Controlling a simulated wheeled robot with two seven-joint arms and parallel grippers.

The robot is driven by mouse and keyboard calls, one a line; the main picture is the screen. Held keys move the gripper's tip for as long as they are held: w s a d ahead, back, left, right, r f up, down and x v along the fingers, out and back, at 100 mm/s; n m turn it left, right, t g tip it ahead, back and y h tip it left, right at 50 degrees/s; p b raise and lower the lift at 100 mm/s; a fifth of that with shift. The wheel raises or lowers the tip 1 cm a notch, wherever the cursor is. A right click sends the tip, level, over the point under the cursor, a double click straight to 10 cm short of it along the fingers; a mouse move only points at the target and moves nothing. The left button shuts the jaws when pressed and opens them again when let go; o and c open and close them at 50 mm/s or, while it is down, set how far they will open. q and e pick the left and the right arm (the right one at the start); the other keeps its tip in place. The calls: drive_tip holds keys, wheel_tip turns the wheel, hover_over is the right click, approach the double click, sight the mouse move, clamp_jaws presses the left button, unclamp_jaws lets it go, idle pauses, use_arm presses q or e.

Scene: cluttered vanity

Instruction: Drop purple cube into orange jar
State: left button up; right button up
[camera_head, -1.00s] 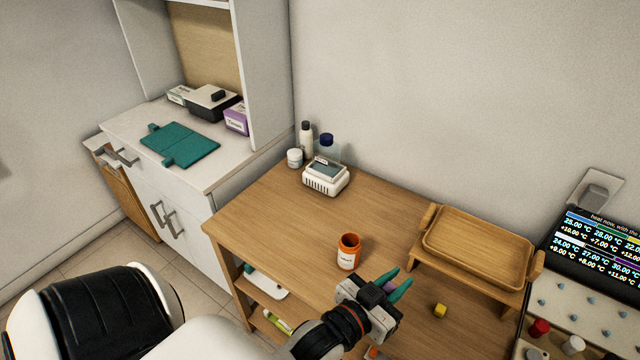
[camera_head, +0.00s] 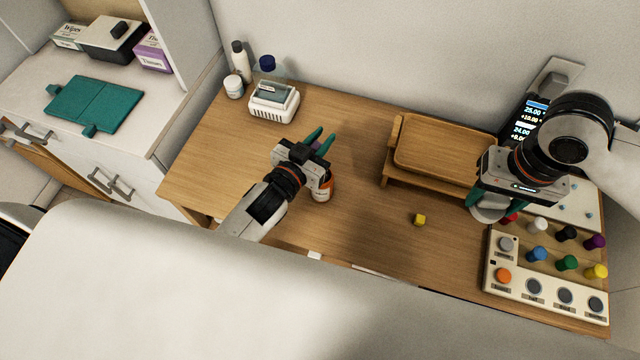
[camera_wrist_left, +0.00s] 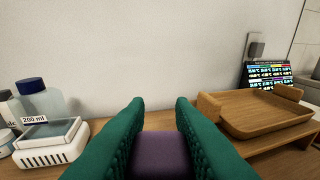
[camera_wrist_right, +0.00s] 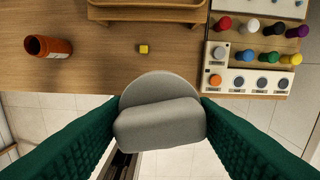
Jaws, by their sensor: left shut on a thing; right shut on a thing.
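My left gripper (camera_head: 322,141) is shut on the purple cube (camera_wrist_left: 160,152), which sits between the green fingers in the left wrist view. In the head view this gripper overlaps the orange jar (camera_head: 323,190) and hides its mouth; whether the cube is directly over it I cannot tell. My right gripper (camera_head: 478,196) is shut on a pale grey rounded object (camera_wrist_right: 160,122) at the table's right part.
A small yellow cube (camera_head: 419,219) lies on the wooden table (camera_head: 225,155). A wooden tray (camera_head: 436,148) on a stand is at the back. A panel with coloured knobs (camera_head: 520,282) is at the right. A white device (camera_head: 274,105) and bottles stand back left.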

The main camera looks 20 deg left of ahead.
use_arm(q)
drive_tip(key=f+b, duration=0.3)
drive_tip(key=f, duration=0.1)
drive_tip(key=shift+w+a, duration=0.2)
drive_tip(key=shift+a, duration=0.05)
drive_tip(key=shift+s+d+f+b, duration=0.1)
drive_tip(key=shift+f+b, duration=0.15)
drive_tip(key=shift+b, duration=0.15)
drive_tip(key=o, duration=1)
